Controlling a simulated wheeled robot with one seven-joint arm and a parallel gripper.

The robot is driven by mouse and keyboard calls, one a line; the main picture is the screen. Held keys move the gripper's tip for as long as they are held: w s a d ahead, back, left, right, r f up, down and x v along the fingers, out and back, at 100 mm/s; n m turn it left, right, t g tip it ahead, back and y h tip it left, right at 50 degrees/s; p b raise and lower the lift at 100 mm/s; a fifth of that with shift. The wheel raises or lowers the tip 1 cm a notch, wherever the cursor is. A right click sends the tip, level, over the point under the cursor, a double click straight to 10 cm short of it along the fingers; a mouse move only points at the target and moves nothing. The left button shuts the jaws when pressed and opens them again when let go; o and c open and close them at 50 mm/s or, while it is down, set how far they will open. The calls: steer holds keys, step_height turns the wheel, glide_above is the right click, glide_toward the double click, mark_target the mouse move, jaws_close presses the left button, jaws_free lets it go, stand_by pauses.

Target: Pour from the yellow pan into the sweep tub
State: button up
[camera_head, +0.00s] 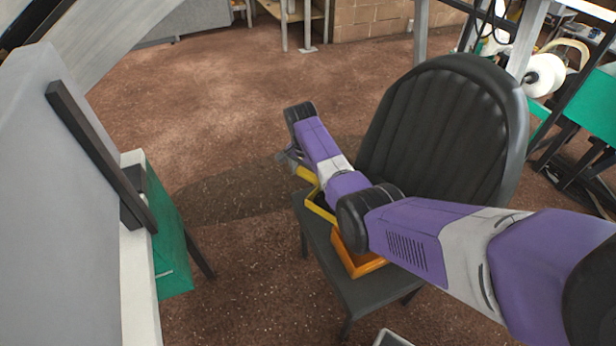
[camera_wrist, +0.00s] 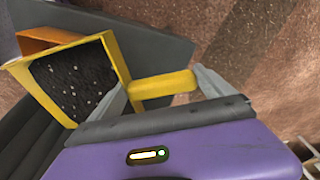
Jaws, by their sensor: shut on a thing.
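The yellow pan (camera_wrist: 118,62) holds a dark layer with small white specks in the wrist view. Its yellow handle (camera_wrist: 172,84) lies between the fingers of my gripper (camera_wrist: 160,88), which is shut on it. In the head view my gripper (camera_head: 293,160) is at the handle end, and part of the pan (camera_head: 318,207) shows below my arm. An orange open box (camera_head: 362,268), seemingly the sweep tub, stands on a dark grey table beside the pan. Its edge (camera_wrist: 38,40) shows behind the pan in the wrist view. My arm hides much of both. I cannot tell the pan's exact tilt or height.
The small dark grey table (camera_head: 375,295) bears the orange box. A black ribbed chair back (camera_head: 445,125) rises close behind my arm. A green-sided table (camera_head: 170,235) and a grey panel stand at left. The brown floor (camera_head: 230,90) beyond is open.

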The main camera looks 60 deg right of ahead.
mark_target(308, 181)
step_height(308, 181, down, 3)
steer(key=b, duration=0.2)
steer(key=shift+f+b, duration=0.2)
steer(key=shift+b, duration=0.1)
steer(key=shift+t, duration=0.8)
steer(key=r+p, duration=0.2)
steer(key=p, duration=0.1)
steer(key=s+r+p, duration=0.1)
steer(key=r+p, duration=0.1)
steer(key=p, duration=0.1)
steer(key=shift+s+r, duration=0.15)
steer(key=shift+f, duration=0.25)
steer(key=shift+s+a+r+t, duration=0.1)
steer(key=shift+a+r+t, duration=0.15)
steer(key=shift+r, duration=0.5)
steer(key=shift+s+a+r+t, duration=0.15)
steer(key=shift+r+t, duration=0.2)
steer(key=shift+r, duration=0.35)
steer(key=shift+s+r+t, duration=0.3)
steer(key=shift+r, duration=0.3)
steer(key=shift+s+r+t, duration=0.25)
steer(key=shift+r+t, duration=0.05)
steer(key=shift+r, duration=0.25)
